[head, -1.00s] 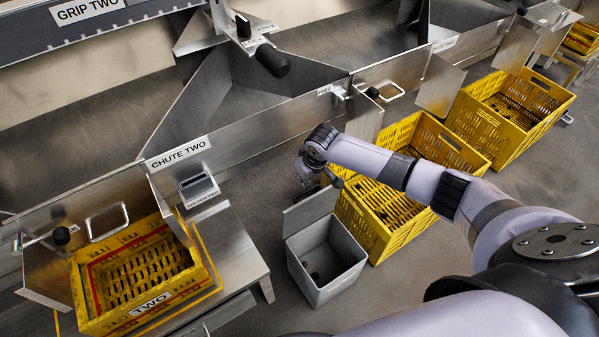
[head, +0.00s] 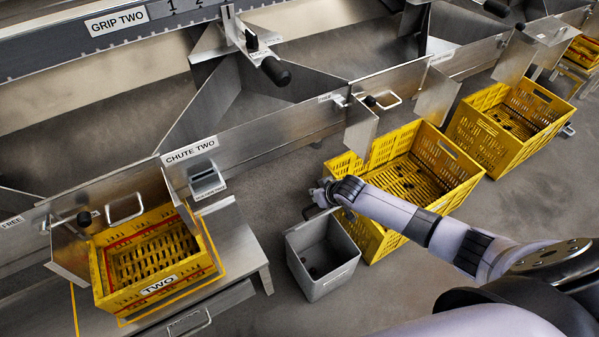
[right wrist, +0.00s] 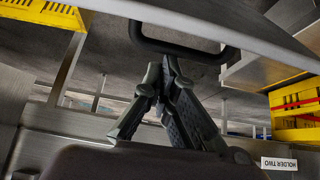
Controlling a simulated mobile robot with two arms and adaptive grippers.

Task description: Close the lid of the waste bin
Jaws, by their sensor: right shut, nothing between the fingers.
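The grey waste bin (head: 323,283) stands on the floor in the head view, and I see into its open top, with a few small dark things inside. Its lid shows at most as a narrow sliver by the back rim, so its exact angle is unclear. My right gripper (head: 314,212) is just behind that rim; contact with the lid cannot be told. In the right wrist view my right gripper (right wrist: 163,62) is shut and empty, its tips close to a black loop handle (right wrist: 180,50) below a pale grey edge. My left gripper is not in view.
Yellow crates (head: 447,205) stand right of the bin, close behind my right arm. Another yellow crate (head: 160,291) sits on the metal stand at left. The metal chute wall (head: 270,123) runs behind. Grey floor lies open between stand and bin.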

